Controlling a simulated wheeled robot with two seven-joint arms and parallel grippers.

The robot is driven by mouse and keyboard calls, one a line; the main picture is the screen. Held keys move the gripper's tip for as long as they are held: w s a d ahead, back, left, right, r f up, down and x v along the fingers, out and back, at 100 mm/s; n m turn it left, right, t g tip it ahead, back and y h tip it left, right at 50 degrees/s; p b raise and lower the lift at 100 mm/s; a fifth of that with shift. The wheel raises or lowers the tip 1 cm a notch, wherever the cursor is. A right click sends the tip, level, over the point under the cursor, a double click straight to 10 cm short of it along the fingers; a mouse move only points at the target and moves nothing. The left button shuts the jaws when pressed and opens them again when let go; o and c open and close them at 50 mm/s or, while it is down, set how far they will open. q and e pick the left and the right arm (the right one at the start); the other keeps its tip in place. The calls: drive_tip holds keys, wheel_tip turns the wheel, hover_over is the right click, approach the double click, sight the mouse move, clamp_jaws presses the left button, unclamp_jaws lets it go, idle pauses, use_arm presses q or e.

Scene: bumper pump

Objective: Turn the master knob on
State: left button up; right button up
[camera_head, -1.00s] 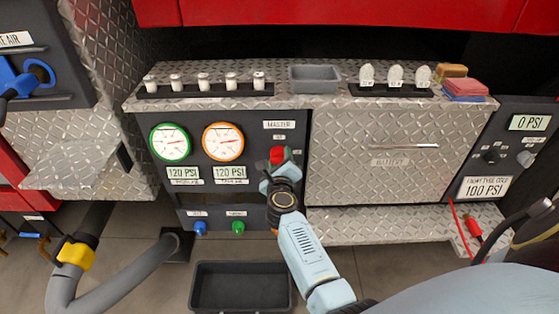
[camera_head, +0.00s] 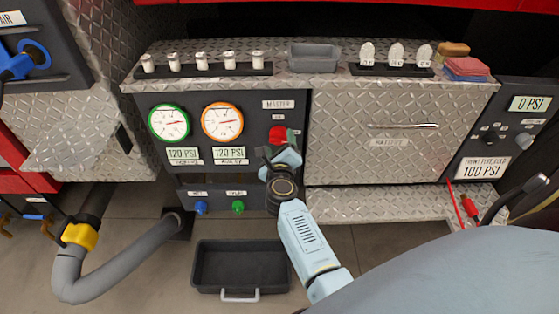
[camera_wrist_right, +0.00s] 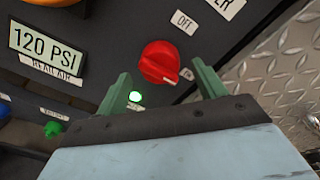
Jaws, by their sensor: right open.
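The red master knob (camera_head: 278,135) sits on the dark gauge panel under the MASTER label (camera_head: 278,104). In the right wrist view the knob (camera_wrist_right: 158,62) shows whole, its marked end pointing down and right to a small, partly hidden label, away from the OFF label (camera_wrist_right: 184,21). My right gripper (camera_head: 280,151) is just below and in front of the knob. In the right wrist view its green fingers (camera_wrist_right: 162,72) are open, apart on either side of the knob, with nothing held. My left gripper is out of view.
Two round gauges (camera_head: 168,122) are left of the knob. Blue (camera_head: 201,207) and green (camera_head: 238,206) small knobs are below. A black bin (camera_head: 240,268) stands on the floor. A diamond-plate drawer (camera_head: 400,155) is to the right, and a grey hose (camera_head: 120,265) lies left.

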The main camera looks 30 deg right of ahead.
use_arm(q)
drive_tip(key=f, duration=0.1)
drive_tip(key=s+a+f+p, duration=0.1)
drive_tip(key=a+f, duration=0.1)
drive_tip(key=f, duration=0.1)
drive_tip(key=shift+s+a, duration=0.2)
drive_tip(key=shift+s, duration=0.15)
use_arm(e)
drive_tip(key=v, duration=1.1)
drive_tip(key=shift+a, duration=0.1)
